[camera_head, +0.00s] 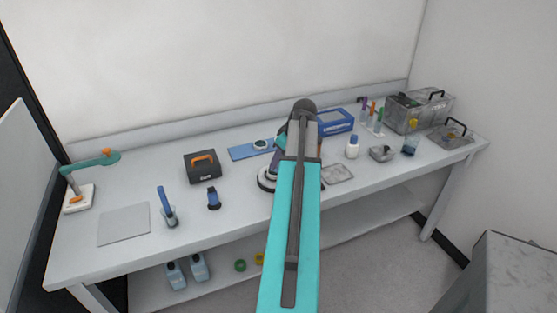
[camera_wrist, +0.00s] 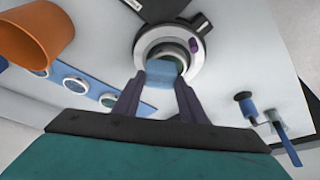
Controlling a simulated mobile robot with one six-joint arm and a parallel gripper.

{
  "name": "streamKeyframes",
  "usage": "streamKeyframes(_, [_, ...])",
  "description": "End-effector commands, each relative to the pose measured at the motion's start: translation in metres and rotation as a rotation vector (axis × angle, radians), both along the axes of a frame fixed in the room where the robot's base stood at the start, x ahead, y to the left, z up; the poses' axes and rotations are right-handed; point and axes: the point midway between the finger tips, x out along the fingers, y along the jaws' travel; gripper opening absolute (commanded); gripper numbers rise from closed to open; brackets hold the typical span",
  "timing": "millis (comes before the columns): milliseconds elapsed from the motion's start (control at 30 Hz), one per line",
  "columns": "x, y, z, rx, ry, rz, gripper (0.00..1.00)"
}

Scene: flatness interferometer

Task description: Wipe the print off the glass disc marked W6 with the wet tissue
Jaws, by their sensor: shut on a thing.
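My gripper (camera_wrist: 160,84) is shut on a light-blue folded piece, the wet tissue (camera_wrist: 161,72), in the wrist view. The tissue is at the near side of a round white-and-grey ringed mount (camera_wrist: 146,42). I cannot tell whether it touches glass there. In the head view the mount (camera_head: 265,183) shows partly beside my arm, which hides most of the gripper. Several round glass discs (camera_wrist: 75,84) lie on a blue strip at the left of the wrist view. No W6 mark or print is legible.
An orange cup (camera_wrist: 36,36) stands near the blue strip in the wrist view. A white bottle (camera_head: 352,148) stands to the right.

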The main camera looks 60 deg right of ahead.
Motion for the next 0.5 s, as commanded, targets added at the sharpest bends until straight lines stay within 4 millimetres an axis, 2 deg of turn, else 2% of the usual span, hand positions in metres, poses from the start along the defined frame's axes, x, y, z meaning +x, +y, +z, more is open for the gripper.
streamKeyframes(500, [0.001, 0.015, -0.001, 0.000, 0.000, 0.000, 0.15])
